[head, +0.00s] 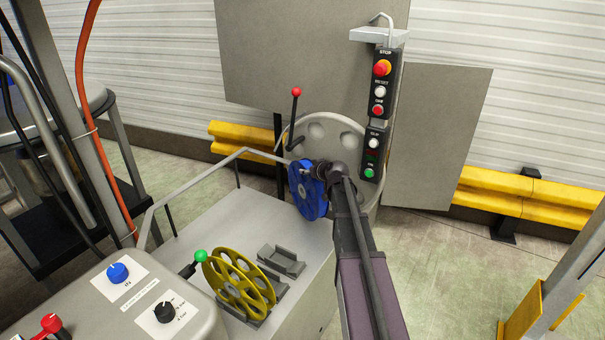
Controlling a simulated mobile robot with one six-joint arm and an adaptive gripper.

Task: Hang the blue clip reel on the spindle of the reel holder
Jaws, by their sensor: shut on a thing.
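The blue clip reel (306,190) is held upright above the far right part of the grey table, near the large grey disc. My gripper (322,172) is at the reel's upper right side and shut on it; its fingertips are mostly hidden by my own wrist. The large grey round disc (345,135) with holes stands behind the reel, partly covered by my arm. It may be the reel holder, but I cannot tell. No spindle can be made out; the area behind the blue reel is hidden.
A yellow reel (238,284) stands in a cradle on the grey table (215,228), beside an empty grey cradle (281,261). A red-knobbed crank (296,112), a railing (200,178) and a button panel (378,125) stand close to the reel. The table's middle is clear.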

